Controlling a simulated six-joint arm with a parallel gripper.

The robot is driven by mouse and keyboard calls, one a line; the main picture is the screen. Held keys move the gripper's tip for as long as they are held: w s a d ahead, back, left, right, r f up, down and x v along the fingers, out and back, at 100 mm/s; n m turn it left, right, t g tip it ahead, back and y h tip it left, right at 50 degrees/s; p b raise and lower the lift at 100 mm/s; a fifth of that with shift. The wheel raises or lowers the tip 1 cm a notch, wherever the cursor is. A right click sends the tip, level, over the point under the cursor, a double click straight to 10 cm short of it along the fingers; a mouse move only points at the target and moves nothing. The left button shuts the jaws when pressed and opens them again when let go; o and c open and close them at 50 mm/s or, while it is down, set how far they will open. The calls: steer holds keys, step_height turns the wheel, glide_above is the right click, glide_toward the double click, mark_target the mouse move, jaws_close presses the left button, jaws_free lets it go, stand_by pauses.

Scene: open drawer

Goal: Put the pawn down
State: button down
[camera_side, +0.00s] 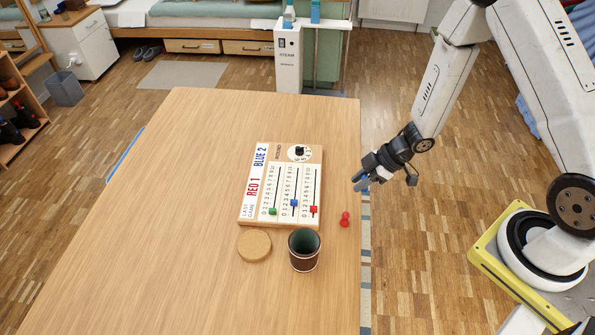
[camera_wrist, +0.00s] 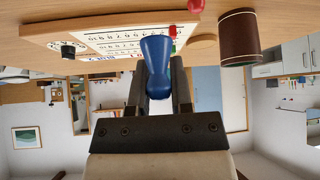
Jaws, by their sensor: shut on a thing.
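A blue pawn (camera_wrist: 157,62) is held between the two dark fingers of my gripper (camera_wrist: 158,84) in the wrist view. Its flared end points away from the palm. In the side view my gripper (camera_side: 361,183) is in the air by the table's right edge, right of the scoreboard, with a bit of blue at its tips. A red pawn (camera_side: 345,219) lies or stands on the table near that edge; its pose is hard to tell. It also shows in part at the top of the wrist view (camera_wrist: 196,5).
The wooden table (camera_side: 190,200) carries a scoreboard (camera_side: 247,207) with green, blue and red sliders, a brown cup (camera_side: 304,256) and a round wooden disc (camera_side: 254,246). The cup also shows in the wrist view (camera_wrist: 239,40). The table's left part is clear.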

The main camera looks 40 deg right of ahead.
steer(key=s+r, duration=0.4)
steer(key=s, duration=0.5)
stand_by(0.6)
steer(key=w+a+r+n+g, duration=0.1)
steer(key=a+n, duration=0.1)
steer(key=a, duration=0.9)
steer(key=w+a+r+n+g+y, duration=0.1)
steer(key=w+a+n+g, duration=0.1)
steer(key=a, duration=0.9)
steer(key=shift+w+n, duration=0.3)
steer(key=shift+n, duration=0.4)
steer(key=shift+a, duration=0.1)
